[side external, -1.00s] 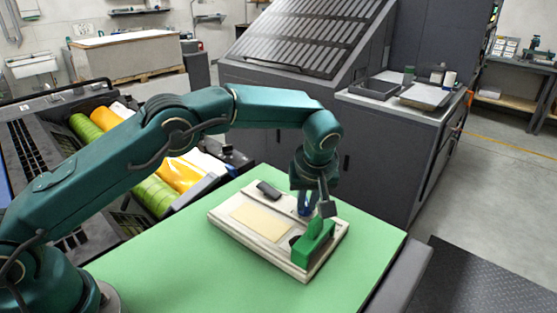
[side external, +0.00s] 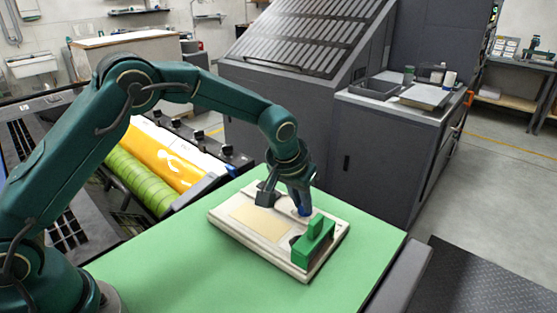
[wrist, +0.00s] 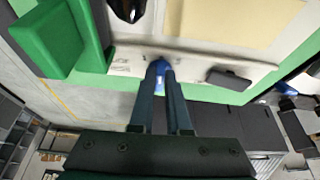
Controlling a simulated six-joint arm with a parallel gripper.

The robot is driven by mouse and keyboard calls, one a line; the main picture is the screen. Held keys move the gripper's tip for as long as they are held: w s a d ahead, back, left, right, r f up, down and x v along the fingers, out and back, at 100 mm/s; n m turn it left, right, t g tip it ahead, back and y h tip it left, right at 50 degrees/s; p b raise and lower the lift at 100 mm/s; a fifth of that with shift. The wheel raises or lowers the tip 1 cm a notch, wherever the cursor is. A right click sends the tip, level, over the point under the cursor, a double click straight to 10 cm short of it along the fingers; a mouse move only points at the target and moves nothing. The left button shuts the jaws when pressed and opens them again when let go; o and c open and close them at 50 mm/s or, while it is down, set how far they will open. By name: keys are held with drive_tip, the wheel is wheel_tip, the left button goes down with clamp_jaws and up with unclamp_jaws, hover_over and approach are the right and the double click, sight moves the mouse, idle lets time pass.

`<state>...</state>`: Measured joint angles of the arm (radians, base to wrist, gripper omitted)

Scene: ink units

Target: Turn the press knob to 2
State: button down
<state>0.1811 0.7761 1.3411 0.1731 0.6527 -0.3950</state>
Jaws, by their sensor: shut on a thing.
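The press knob is blue and shows between my fingertips in the wrist view (wrist: 161,69). It sits near the far edge of a pale panel (side external: 232,225); in the side view a bit of its blue (side external: 306,211) shows at my fingertips. My gripper (side external: 302,208) points down at the panel and is shut on the knob, with its fingers (wrist: 160,72) on either side of it. Small dark marks are printed on the panel near the knob, too small to read. The fingers hide part of the knob, and I cannot tell its setting.
A green block (side external: 317,238) stands on the panel's right end, close to my gripper. A black part (wrist: 228,79) lies along the panel edge, and a dark rounded part (wrist: 125,9) is near the green block. The green tabletop (side external: 190,270) in front is clear.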

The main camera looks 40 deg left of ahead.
idle(0.3)
drive_tip(key=c, duration=0.9)
unclamp_jaws()
drive_tip(key=shift+r, duration=0.15)
drive_tip(key=shift+v, duration=2.45)
drive_tip(key=shift+a, duration=0.1)
